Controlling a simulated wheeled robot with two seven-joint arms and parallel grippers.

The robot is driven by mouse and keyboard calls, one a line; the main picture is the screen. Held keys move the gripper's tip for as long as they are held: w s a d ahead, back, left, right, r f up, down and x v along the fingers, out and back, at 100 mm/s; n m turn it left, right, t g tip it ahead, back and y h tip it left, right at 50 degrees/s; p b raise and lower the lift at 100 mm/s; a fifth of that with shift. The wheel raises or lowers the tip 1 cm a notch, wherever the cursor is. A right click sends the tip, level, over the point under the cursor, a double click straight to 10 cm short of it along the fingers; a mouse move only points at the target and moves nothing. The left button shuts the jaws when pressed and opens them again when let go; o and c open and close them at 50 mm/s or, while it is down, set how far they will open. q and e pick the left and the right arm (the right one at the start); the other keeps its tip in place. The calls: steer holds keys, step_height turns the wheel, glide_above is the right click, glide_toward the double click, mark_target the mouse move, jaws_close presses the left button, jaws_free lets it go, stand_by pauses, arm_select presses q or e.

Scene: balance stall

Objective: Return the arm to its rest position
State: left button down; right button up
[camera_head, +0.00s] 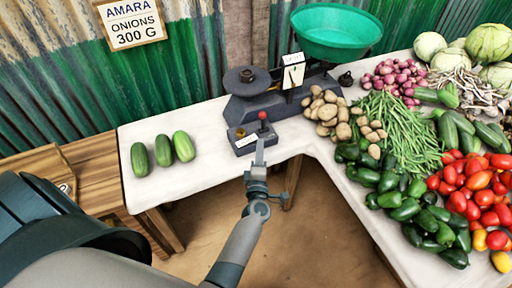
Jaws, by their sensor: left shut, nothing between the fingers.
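My left gripper (260,148) is shut and empty. It reaches up from the bottom middle, with its fingertips at the front edge of a small dark box (246,146) that has a red knob (263,116) and a white label. I cannot tell whether the tips touch the box. My left forearm (240,243) runs down over the gap in front of the table. My right gripper is out of view.
The white table (190,114) bears three cucumbers (162,151), a balance scale (262,104) with a green bowl (335,31), and potatoes, onions, beans, green peppers and tomatoes at right. A wooden bench (90,165) stands at left. Brown floor lies open below the table's inner corner.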

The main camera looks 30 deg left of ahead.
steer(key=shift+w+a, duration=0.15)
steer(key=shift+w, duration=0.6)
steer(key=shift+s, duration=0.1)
